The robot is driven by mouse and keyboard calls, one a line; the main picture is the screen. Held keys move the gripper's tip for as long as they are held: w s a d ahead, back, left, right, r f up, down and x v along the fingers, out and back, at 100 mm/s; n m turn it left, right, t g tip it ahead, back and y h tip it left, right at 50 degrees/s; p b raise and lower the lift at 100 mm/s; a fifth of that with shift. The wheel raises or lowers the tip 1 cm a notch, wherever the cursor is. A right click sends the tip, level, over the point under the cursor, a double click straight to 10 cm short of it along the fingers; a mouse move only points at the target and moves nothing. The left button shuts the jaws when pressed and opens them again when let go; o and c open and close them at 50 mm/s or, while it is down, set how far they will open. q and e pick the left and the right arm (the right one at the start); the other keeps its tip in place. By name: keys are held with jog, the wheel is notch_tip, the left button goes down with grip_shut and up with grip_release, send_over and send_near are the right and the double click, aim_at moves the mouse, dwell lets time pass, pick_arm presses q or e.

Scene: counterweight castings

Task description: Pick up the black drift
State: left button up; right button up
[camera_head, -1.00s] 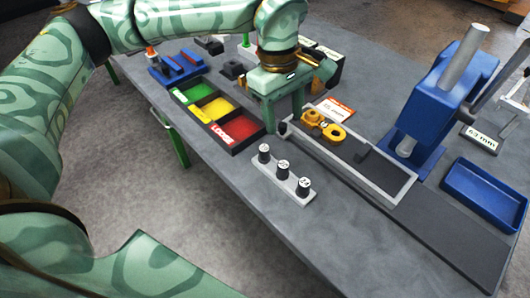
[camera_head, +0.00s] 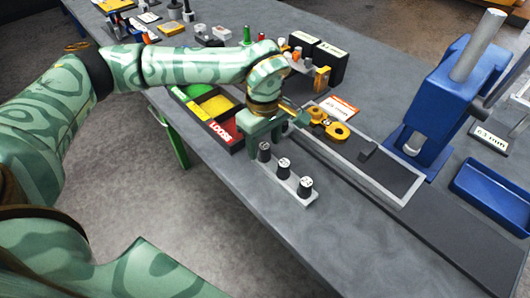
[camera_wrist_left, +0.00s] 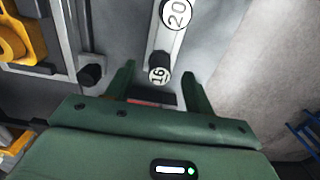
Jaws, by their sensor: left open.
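Several black drifts with white numbered tops stand upright in a light grey rack (camera_head: 293,185) near the table's front edge. The drift marked 16 (camera_head: 264,152) is at the far end; the middle drift (camera_head: 283,165) and the near drift (camera_head: 305,187) follow. My left gripper (camera_head: 264,144) is open above the far end of the rack. In the left wrist view, the drift marked 16 (camera_wrist_left: 159,76) shows between the two spread fingers (camera_wrist_left: 160,84), and the one marked 20 (camera_wrist_left: 176,13) stands beyond. I cannot tell whether the fingers touch it. My right gripper is not in view.
A grey-rimmed tray (camera_head: 398,203) with yellow parts (camera_head: 328,124) lies right of the rack. A sorting box (camera_head: 189,92) with green, yellow and red compartments is partly behind my arm. A blue press (camera_head: 440,95) and blue bin (camera_head: 490,190) stand right. The front table is clear.

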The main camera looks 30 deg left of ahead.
pick_arm(q)
notch_tip(320, 180, down, 2)
jog(key=shift+f, duration=0.1)
jog(key=c, duration=1)
jog(key=shift+c, duration=0.2)
